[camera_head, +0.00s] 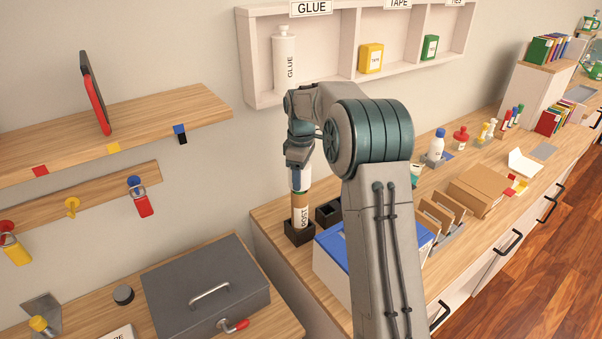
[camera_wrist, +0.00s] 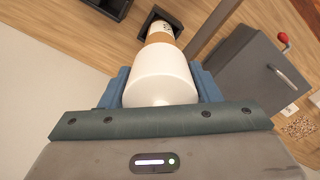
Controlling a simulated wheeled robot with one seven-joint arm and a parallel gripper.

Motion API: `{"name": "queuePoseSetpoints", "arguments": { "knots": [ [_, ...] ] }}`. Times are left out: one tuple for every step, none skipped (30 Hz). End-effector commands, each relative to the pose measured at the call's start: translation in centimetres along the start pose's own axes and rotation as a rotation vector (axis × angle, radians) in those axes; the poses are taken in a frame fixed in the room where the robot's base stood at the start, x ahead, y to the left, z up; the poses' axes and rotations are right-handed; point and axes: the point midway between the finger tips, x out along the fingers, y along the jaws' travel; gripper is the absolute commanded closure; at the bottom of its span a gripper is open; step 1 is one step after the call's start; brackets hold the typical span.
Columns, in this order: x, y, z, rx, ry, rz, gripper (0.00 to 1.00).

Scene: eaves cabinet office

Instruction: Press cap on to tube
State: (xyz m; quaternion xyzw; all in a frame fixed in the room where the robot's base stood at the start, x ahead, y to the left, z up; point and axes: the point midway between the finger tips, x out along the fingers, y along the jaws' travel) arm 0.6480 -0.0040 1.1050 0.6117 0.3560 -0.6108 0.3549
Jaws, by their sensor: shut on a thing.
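A brown cardboard tube (camera_head: 300,204) with a white POST label stands upright in a black square holder (camera_head: 298,237). The tube also shows in the wrist view (camera_wrist: 160,37). A white cap (camera_wrist: 160,76) is at the tube's top end, in line with it, and shows as a small white piece in the head view (camera_head: 299,181). My gripper (camera_head: 298,166) is above the tube, pointing down. Its blue fingers are shut on the cap, one on each side, in the wrist view (camera_wrist: 162,88). I cannot tell how far the cap sits on the tube.
An empty black holder (camera_head: 328,213) stands beside the tube's holder. A blue-topped white box (camera_head: 335,262) is close in front. A grey metal case (camera_head: 205,290) lies to the left. The wall shelf with GLUE bottle (camera_head: 284,62) is above and behind my wrist.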

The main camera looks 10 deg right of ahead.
Motion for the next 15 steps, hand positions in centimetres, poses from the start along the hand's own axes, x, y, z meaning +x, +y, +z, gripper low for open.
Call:
{"name": "queuePoseSetpoints", "arguments": {
  "knots": [
    [0.2,0.0,0.0,0.0,0.0,0.0,0.65],
    [0.3,0.0,0.0,0.0,0.0,0.0,0.65],
    [0.4,0.0,0.0,0.0,0.0,0.0,0.65],
    [0.5,0.0,0.0,0.0,0.0,0.0,0.65],
    [0.6,0.0,0.0,0.0,0.0,0.0,0.65],
    [0.7,0.0,0.0,0.0,0.0,-0.001,0.65],
    [0.7,0.0,0.0,0.0,0.0,0.0,0.65],
    [0.8,0.0,0.0,0.0,0.0,-0.001,0.65],
    [0.9,0.0,0.0,0.0,0.0,-0.001,0.65],
    [1.0,0.0,0.0,0.0,0.0,-0.001,0.65],
    [1.1,0.0,0.0,0.0,0.0,-0.001,0.65],
    [1.1,0.0,0.0,0.0,0.0,-0.001,0.65],
    [1.2,0.0,0.0,0.0,0.0,-0.001,0.65],
    [1.3,0.0,0.0,0.0,0.0,-0.001,0.65],
    [1.4,0.0,0.0,0.0,0.0,-0.001,0.65]
  ]
}}
